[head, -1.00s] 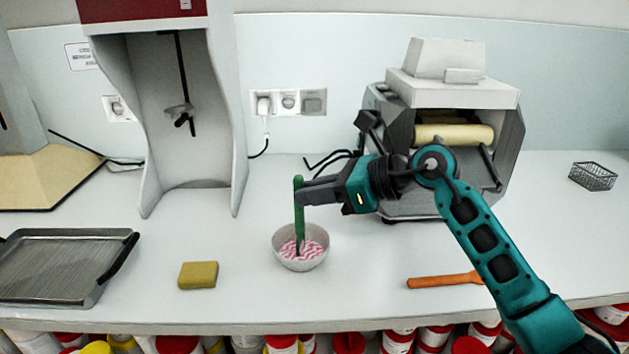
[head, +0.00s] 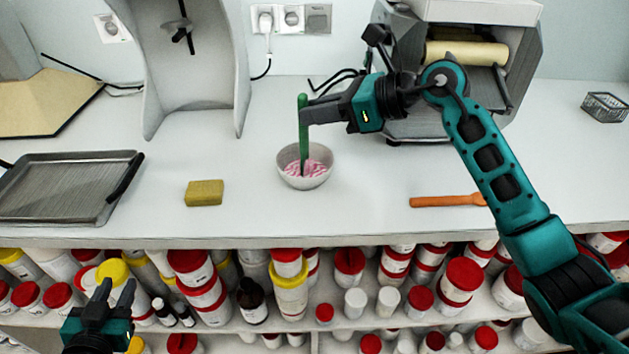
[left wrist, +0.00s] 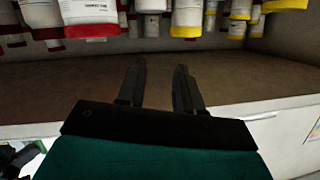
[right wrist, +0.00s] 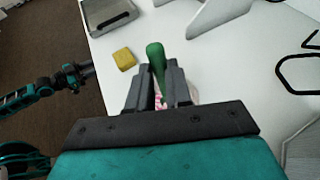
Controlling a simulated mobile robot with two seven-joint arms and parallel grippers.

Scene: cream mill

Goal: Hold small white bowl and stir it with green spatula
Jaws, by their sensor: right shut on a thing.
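The small white bowl (head: 321,156) stands upright on the counter with pink-and-white contents (head: 308,170) inside. The green spatula (head: 303,128) stands upright with its lower end in the bowl. My right gripper (head: 306,116) is shut on the spatula's upper part; in the right wrist view the green handle (right wrist: 155,58) rises between its fingers, which hide most of the bowl. My left gripper (head: 103,292) is empty and open, low at the left in front of the shelves, below the counter and away from the bowl. Its parted fingers show in the left wrist view (left wrist: 160,80).
A yellow sponge (head: 204,193) lies left of the bowl and a metal tray (head: 60,208) further left. An orange spatula (head: 445,200) lies to the right. A roller machine (head: 480,12) stands behind. Shelves of jars (head: 290,290) sit under the counter's front edge (head: 300,241).

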